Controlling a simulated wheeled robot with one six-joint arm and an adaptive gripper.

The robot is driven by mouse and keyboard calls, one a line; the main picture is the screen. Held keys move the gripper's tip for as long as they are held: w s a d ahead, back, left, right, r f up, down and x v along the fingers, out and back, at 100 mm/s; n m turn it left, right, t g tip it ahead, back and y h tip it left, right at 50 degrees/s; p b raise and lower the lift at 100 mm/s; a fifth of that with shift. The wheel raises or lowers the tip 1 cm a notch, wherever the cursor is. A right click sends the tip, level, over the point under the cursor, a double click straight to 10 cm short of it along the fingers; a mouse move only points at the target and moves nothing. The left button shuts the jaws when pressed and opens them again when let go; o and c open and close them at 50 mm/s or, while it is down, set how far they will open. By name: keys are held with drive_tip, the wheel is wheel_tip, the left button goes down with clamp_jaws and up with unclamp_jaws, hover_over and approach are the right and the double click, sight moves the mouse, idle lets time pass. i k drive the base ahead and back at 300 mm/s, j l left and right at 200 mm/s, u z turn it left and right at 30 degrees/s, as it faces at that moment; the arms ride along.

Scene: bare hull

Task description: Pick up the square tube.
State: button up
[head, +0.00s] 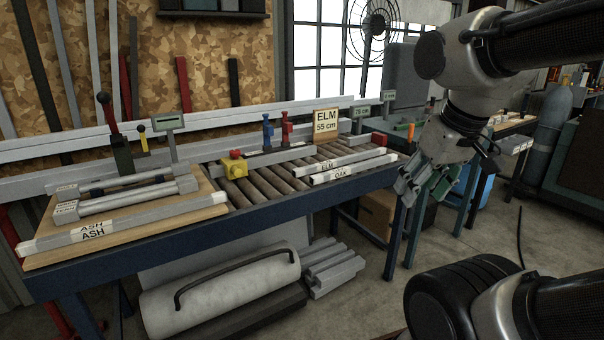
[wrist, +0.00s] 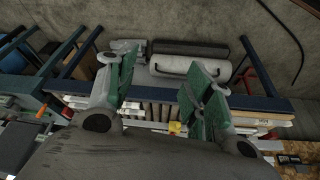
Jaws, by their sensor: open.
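Several grey square-section lengths (head: 332,268) lie stacked on the floor under the bench, beside a big pale roll; they show small in the wrist view (wrist: 126,46). Two pale bars with ELM and OAK labels (head: 352,168) lie on the bench rollers at the right. Pale tube-like pieces (head: 125,196) lie on the boards at the left. I cannot tell which of these is the task's square tube. My gripper (head: 427,184) is open and empty, hanging right of the bench's right end, apart from all of them. Its green-padded fingers are spread in the wrist view (wrist: 163,85).
The blue-framed roller bench (head: 200,232) carries a yellow block (head: 233,167), red and blue clamps and an ELM 55 cm sign (head: 326,121). The pale roll (head: 225,290) lies below. Green stands are behind my gripper. Floor right of the bench is partly clear.

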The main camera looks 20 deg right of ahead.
sight(300, 171)
drive_tip(key=i+l+u, duration=0.1)
drive_tip(key=i+l, duration=0.35)
drive_tip(key=i+l+u, duration=0.1)
drive_tip(key=i+l, duration=0.35)
drive_tip(key=i+l+u, duration=0.15)
drive_tip(key=i+l, duration=0.25)
drive_tip(key=i+l+u, duration=0.1)
drive_tip(key=i+l, duration=0.25)
drive_tip(key=l, duration=0.3)
